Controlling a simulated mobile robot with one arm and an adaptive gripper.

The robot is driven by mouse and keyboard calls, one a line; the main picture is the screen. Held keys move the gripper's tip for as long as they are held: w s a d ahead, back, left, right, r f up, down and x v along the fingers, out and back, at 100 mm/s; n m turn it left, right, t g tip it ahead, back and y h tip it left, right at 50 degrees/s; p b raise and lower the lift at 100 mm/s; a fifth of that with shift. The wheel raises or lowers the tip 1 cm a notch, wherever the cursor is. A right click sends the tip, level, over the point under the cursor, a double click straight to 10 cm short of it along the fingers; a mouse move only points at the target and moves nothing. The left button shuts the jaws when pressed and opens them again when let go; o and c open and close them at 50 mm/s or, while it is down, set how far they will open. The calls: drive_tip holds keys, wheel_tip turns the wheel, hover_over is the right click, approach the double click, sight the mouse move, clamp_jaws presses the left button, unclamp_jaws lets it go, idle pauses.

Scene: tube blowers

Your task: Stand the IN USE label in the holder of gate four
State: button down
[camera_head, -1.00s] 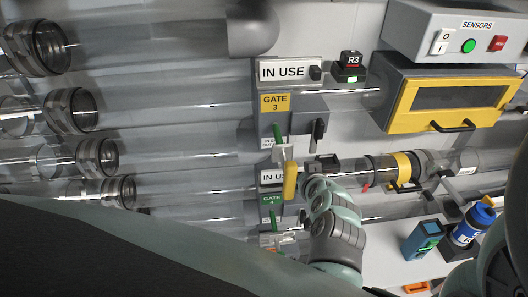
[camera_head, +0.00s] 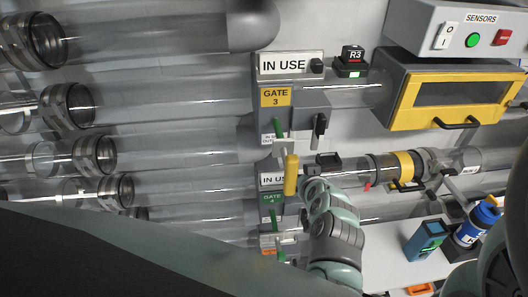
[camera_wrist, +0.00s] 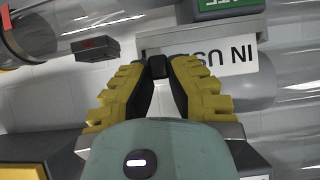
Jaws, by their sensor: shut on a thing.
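The white IN USE label (camera_head: 271,180) is at the gate four unit, above its green GATE 4 sign (camera_head: 270,199). My gripper (camera_head: 291,176) hides the label's right part. In the wrist view the label (camera_wrist: 232,62) appears upside down. My gripper (camera_wrist: 160,72) is shut on the label's black knob (camera_wrist: 158,66). The label's lower edge lies along the grey holder ledge (camera_wrist: 215,36), close to the green sign (camera_wrist: 228,7). I cannot tell whether it touches the ledge or sits fully in the holder.
Gate three (camera_head: 275,97) above carries another IN USE label (camera_head: 287,65). A black R3 block (camera_head: 351,60) stands beside that label. Clear tubes run left and right of the gates. A yellow-framed box (camera_head: 450,95) is at upper right. A blue device (camera_head: 425,241) stands at lower right.

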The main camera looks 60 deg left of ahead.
drive_tip(key=shift+f, duration=0.3)
drive_tip(key=c, duration=1)
unclamp_jaws()
drive_tip(key=shift+r, duration=0.1)
drive_tip(key=v, duration=1.1)
drive_tip(key=shift+s+d+r, duration=0.2)
drive_tip(key=shift+s+d, duration=0.05)
drive_tip(key=shift+d, duration=0.05)
